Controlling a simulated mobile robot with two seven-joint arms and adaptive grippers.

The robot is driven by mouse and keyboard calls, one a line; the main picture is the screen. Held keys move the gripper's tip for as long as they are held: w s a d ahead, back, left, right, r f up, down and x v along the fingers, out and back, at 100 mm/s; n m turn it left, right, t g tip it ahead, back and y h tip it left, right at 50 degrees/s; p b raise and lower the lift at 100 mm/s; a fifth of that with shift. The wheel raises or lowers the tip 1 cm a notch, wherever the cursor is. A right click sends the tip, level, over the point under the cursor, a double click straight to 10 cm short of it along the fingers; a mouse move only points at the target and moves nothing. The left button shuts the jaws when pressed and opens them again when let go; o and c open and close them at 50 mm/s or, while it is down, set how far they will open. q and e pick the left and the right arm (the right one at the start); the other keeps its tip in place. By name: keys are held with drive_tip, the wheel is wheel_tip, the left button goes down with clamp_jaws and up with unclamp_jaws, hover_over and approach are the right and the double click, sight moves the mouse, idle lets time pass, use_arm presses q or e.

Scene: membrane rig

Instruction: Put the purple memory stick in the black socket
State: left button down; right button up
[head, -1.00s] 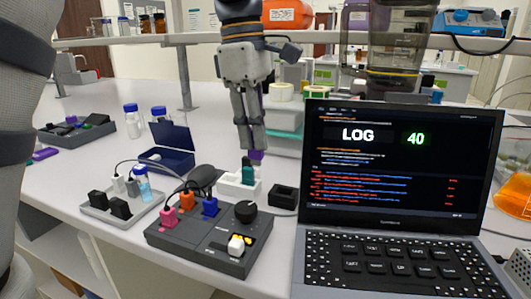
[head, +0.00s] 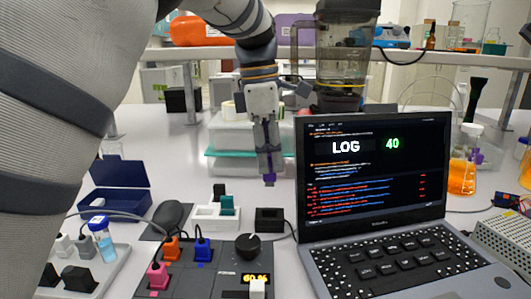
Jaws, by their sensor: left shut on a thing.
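My left gripper (head: 268,160) reaches down in the middle of the head view, shut on the purple memory stick (head: 269,179). The stick's lower end shows below the fingertips, pointing down; the fingers hide the rest. The black socket (head: 268,226) is a small black block on the bench, left of the laptop. The stick is above the socket in the picture, with a clear gap between them. My right gripper is not in view.
A white block (head: 204,224) with a teal stick (head: 227,204) and a black stick stands just left of the socket. The laptop (head: 372,245) stands close on the right. A dark control box (head: 200,278) with coloured plugs lies in front. Stacked clear boxes (head: 225,165) stand behind.

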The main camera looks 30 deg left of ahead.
use_arm(q)
drive_tip(key=shift+f, duration=4.55)
drive_tip(key=shift+f, duration=0.15)
drive_tip(key=c, duration=1.5)
unclamp_jaws()
drive_tip(key=shift+c, duration=0.2)
wheel_tip(320, 180, up, 12)
drive_tip(key=a, duration=0.1)
drive_tip(key=shift+s, duration=0.35)
drive_tip(key=shift+a+f, duration=0.1)
